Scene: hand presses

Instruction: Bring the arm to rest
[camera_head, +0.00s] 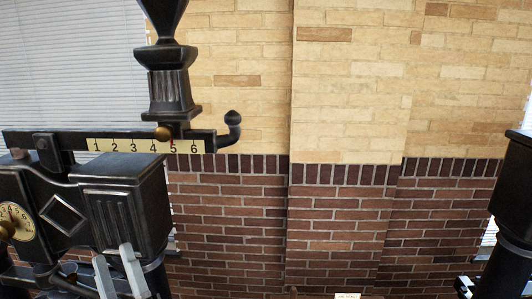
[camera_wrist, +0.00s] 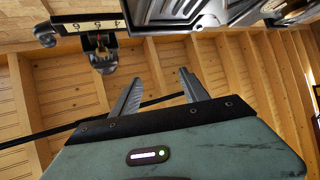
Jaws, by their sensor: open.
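My gripper (camera_head: 114,254) shows at the lower left of the head view as two pale grey fingers, spread apart, in front of the lower part of the black press (camera_head: 122,215). In the wrist view my gripper (camera_wrist: 160,82) is open, with nothing between its fingers. The rest of my arm is out of the head view.
The press's black bar has a numbered scale (camera_head: 135,146), a brass slider (camera_head: 163,133) and a hooked end (camera_head: 232,120). A dial (camera_head: 17,222) sits at the far left. Another black post (camera_head: 510,220) stands at the right edge. A brick wall (camera_head: 340,210) is behind.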

